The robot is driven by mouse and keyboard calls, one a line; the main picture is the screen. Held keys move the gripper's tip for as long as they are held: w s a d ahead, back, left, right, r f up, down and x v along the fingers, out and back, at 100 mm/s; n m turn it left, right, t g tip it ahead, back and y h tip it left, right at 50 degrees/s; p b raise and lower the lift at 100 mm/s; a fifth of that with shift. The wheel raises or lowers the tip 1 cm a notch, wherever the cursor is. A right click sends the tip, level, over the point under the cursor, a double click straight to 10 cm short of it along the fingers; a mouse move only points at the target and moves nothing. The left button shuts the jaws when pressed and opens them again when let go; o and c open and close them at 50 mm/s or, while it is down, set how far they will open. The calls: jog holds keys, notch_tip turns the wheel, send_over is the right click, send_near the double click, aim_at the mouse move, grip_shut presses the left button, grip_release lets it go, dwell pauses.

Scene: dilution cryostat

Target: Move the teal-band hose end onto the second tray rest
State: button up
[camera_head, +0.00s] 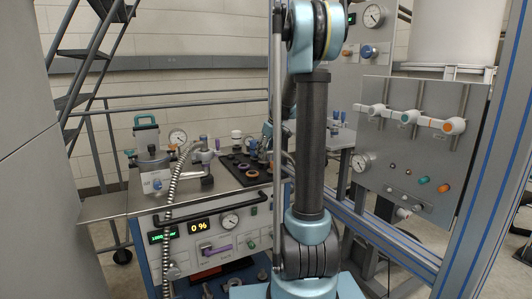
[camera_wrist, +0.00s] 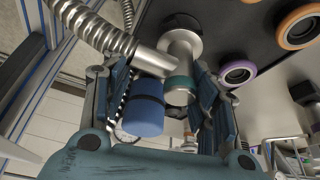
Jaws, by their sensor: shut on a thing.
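In the wrist view the teal-band hose end (camera_wrist: 180,84) is a metal fitting with a round flange, joined to a ribbed metal hose (camera_wrist: 105,30). My gripper (camera_wrist: 165,100) has its fingers on either side of it and is shut on it. A blue cylinder (camera_wrist: 142,115) also lies between the fingers, beside the teal band; I cannot tell whether it belongs to the hose end. The flange is over or against the dark tray (camera_wrist: 222,18); contact is unclear. In the head view my arm partly hides the tray (camera_head: 228,163). I cannot pick out the second rest.
Purple (camera_wrist: 237,72) and orange (camera_wrist: 297,27) rings lie on the tray. In the head view the white instrument cabinet (camera_head: 190,262) has a black front handle (camera_head: 212,209). A valve panel (camera_head: 420,150) stands at right, with blue-grey frame posts beside my arm.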

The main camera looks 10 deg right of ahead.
jog(key=shift+f, duration=0.55)
dwell(0.4)
jog(key=o, duration=1.3)
jog(key=shift+o, duration=0.2)
jog(key=w+a+r+v, duration=0.1)
jog(key=w+v, duration=0.1)
jog(key=v, duration=1.6)
jog(key=shift+a+r, duration=0.2)
jog(key=shift+a, duration=0.05)
